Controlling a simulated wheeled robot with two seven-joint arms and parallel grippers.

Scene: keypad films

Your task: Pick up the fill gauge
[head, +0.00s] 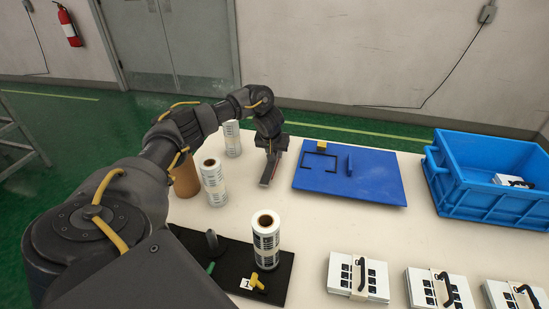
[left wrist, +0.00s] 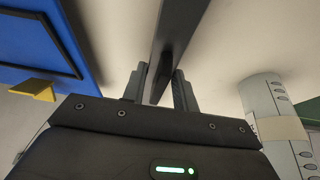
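My left gripper (head: 270,160) is over the white table, left of the blue board. In the left wrist view, a long dark flat bar, which I take to be the fill gauge (left wrist: 182,35), lies between its two fingers (left wrist: 160,88) and fills the gap, so the gripper looks shut on it. The bar runs out past the fingertips to the top edge of that view. In the head view the bar (head: 267,174) slants down below the gripper, with a reddish patch near its lower end. Whether it touches the table is unclear. My right gripper is not in view.
The blue board (head: 375,178) has a yellow block and upright blue piece. Labelled white rolls (head: 213,185) and a brown cylinder (head: 186,180) stand left. A black mat (head: 283,268) holds another roll (head: 266,245). White handled boxes (head: 357,277) stand at front, a blue crate (head: 480,195) at right.

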